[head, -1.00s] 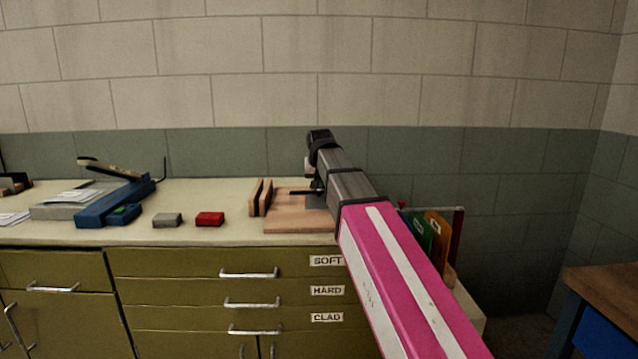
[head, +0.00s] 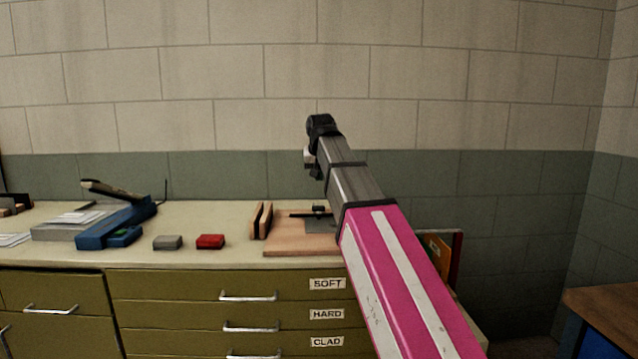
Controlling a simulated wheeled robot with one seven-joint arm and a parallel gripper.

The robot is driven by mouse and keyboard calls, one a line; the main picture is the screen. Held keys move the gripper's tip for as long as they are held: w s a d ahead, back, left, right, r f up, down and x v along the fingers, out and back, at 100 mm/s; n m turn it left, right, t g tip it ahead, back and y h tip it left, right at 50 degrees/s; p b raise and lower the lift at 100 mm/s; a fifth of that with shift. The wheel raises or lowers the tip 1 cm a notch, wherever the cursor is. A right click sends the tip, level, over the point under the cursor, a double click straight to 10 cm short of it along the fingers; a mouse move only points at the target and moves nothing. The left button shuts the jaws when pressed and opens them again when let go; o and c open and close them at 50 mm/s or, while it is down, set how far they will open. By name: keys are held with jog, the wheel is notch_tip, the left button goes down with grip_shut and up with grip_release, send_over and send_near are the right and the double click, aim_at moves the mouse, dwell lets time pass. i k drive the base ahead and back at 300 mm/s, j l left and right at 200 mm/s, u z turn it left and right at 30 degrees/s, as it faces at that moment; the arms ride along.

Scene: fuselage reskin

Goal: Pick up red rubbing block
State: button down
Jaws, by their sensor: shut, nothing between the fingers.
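The red rubbing block (head: 210,242) lies on the countertop, just right of a similar grey block (head: 167,242). My gripper (head: 309,158) is at the end of my pink and grey arm, raised above the counter to the right of the red block. Its fingers are small and partly hidden by the wrist. It is shut and holds nothing, well apart from the red block.
A blue tool (head: 115,222) with a long lever stands left of the blocks. A wooden board (head: 290,243) and two upright brown pieces (head: 261,221) are to their right. The counter (head: 200,262) in front of the red block is clear. Labelled drawers (head: 237,315) are below.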

aim_at(205, 241)
jog(key=k, duration=1)
